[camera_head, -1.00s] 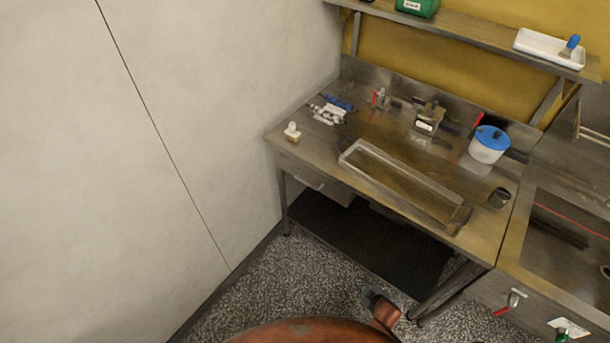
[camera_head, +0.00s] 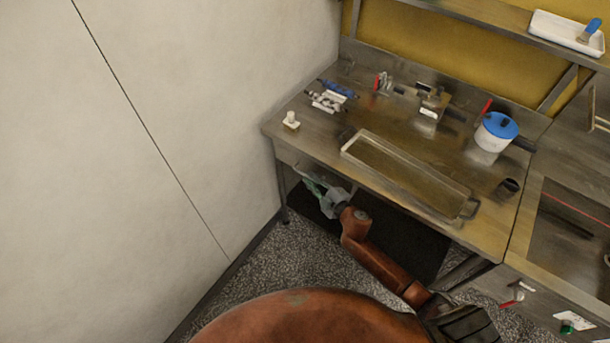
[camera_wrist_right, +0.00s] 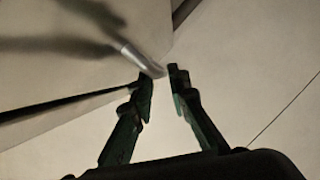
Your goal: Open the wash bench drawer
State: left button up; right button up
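The wash bench (camera_head: 300,145) stands against the wall, with its drawer front (camera_head: 286,157) under the left end of the top. The drawer looks shut; my gripper covers part of its front. My right gripper (camera_head: 310,184) is at the drawer front, reaching in from below. In the right wrist view, the metal bar handle (camera_wrist_right: 138,56) runs to the fingertips of my right gripper (camera_wrist_right: 160,75). The fingers are apart, and the handle's rounded end shows at the gap between them. I cannot tell whether they touch it. My left gripper is out of view.
The pale wall (camera_head: 150,150) is close on the left.

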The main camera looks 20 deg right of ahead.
aim_at(306, 176)
jog(key=shift+x, duration=1.7)
grip_shut()
jog(key=shift+f, duration=0.1)
